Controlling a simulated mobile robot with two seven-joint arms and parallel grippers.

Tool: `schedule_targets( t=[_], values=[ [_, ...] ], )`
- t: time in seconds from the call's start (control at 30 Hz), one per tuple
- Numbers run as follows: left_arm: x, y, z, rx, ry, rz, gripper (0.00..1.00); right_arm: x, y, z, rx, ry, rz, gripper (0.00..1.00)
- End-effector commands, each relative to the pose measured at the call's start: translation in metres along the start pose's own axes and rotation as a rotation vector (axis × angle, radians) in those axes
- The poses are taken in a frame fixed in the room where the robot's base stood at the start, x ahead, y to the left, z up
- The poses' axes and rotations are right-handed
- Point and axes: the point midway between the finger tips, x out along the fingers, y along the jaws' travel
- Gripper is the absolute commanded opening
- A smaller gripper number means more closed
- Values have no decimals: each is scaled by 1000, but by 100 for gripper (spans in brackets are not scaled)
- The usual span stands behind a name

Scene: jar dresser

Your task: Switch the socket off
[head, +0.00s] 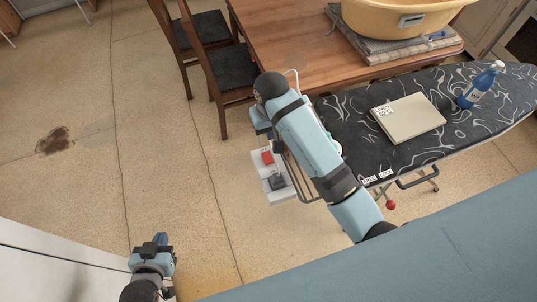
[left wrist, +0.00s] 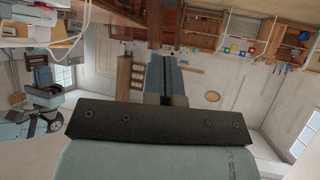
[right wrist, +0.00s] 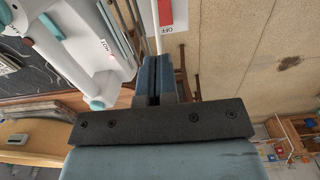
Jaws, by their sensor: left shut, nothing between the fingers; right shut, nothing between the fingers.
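The white socket panel (head: 283,193) shows in the head view, left of my right arm, with a red switch (head: 267,157) and a dark plug (head: 277,182) on it. The right wrist view shows a red part (right wrist: 174,12) beside a white label reading OFF (right wrist: 166,31), just beyond the fingertips. Which way the switch is tilted I cannot tell. My right gripper (head: 266,132) is shut and empty, close to the switch; contact cannot be made out. It also shows in the right wrist view (right wrist: 154,60). My left gripper (head: 160,239) is shut and empty at the lower left, away from the panel.
The ironing board (head: 345,120) carries a grey box (head: 410,118) and a blue bottle (head: 481,84). A white and teal iron (right wrist: 75,45) is close to my right gripper. A wooden table (head: 285,35) with a yellow basin (head: 395,15) and chairs (head: 232,68) stand behind. The floor at left is clear.

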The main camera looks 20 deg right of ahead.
Motion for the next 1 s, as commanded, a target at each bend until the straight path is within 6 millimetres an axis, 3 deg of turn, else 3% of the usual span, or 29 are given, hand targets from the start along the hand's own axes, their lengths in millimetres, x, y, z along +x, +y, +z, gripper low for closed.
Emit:
schedule_targets(
  t=[0.27,0.7,1.0],
  values=[
    [-2,0,-1,0,-3,0,0,19,0,1,0,-3,1,0],
    [-13,0,0,-7,-19,-3,0,108,0,1,0,-3,1,0],
    [-8,2,-2,-40,-21,-12,0,138,0,0,0,0,0,0]
  ],
)
